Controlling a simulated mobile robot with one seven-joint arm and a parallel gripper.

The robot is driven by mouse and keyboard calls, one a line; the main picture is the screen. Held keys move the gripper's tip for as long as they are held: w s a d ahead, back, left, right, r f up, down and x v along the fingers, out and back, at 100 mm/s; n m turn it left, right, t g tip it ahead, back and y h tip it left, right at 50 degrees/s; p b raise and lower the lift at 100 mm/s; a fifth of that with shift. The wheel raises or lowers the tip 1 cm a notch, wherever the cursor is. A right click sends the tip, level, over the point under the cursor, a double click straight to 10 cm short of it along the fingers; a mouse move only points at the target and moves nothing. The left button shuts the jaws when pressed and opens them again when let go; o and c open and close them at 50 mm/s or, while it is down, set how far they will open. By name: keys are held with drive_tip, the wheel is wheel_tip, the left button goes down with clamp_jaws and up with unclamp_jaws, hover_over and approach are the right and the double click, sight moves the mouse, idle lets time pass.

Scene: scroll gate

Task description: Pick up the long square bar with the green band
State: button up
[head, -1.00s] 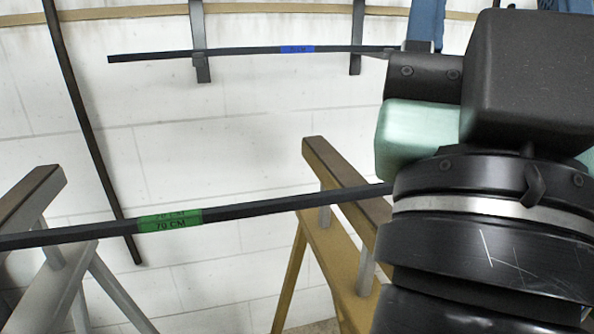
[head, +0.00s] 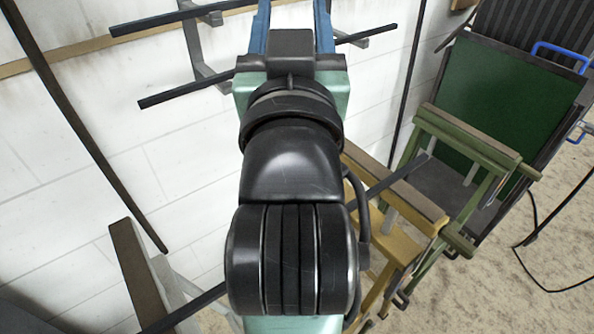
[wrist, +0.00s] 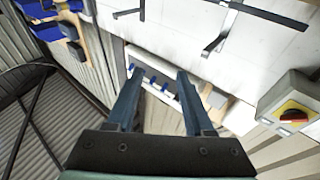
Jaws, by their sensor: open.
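The long square bar (head: 395,179) lies across trestles; its dark ends show on both sides of my arm in the head view. Its green band is hidden behind my arm. My gripper (head: 292,22) is open and empty, its two blue fingers pointing away towards the wall, well above and beyond this bar. In the wrist view my gripper (wrist: 157,73) has nothing between its fingers, and no green band shows there. A second dark bar (head: 185,90) rests on wall brackets, passing near my gripper; its middle is hidden.
A brown trestle (head: 135,275) stands at lower left, a yellow one (head: 405,195) right of my arm. A green trestle (head: 470,145) and a green panel (head: 510,100) stand further right. A dark pole (head: 75,120) leans at left. A switch box (wrist: 290,105) shows in the wrist view.

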drive_tip(key=w+a+f+n+g+p, duration=0.4)
drive_tip(key=g+p, duration=0.2)
drive_tip(key=p, duration=0.5)
drive_tip(key=s+a+f+n+g+h+p, duration=0.1)
drive_tip(key=s+a+f+n+g+h, duration=0.2)
drive_tip(key=f, duration=0.4)
drive_tip(key=s+a+f+n+g, duration=0.1)
drive_tip(key=a+f+n+g, duration=0.1)
drive_tip(key=f+n, duration=0.4)
drive_tip(key=s+f+n+h, duration=0.2)
drive_tip(key=s+f+n, duration=0.1)
drive_tip(key=s+n, duration=0.1)
drive_tip(key=s+a+f+n+g+h, duration=0.1)
drive_tip(key=s+f+n+h, duration=0.2)
drive_tip(key=s+n, duration=0.1)
drive_tip(key=s+a+f+n+g+h, duration=0.1)
drive_tip(key=s+f+n+h, duration=0.1)
drive_tip(key=s+f+n, duration=0.1)
drive_tip(key=shift+s+f+n+h, duration=0.4)
drive_tip(key=shift+s, duration=0.1)
drive_tip(key=shift+w+d+f, duration=0.1)
drive_tip(key=shift+d+f, duration=0.05)
drive_tip(key=shift+d, duration=0.15)
drive_tip(key=x, duration=1.2)
drive_tip(key=shift+p, duration=0.3)
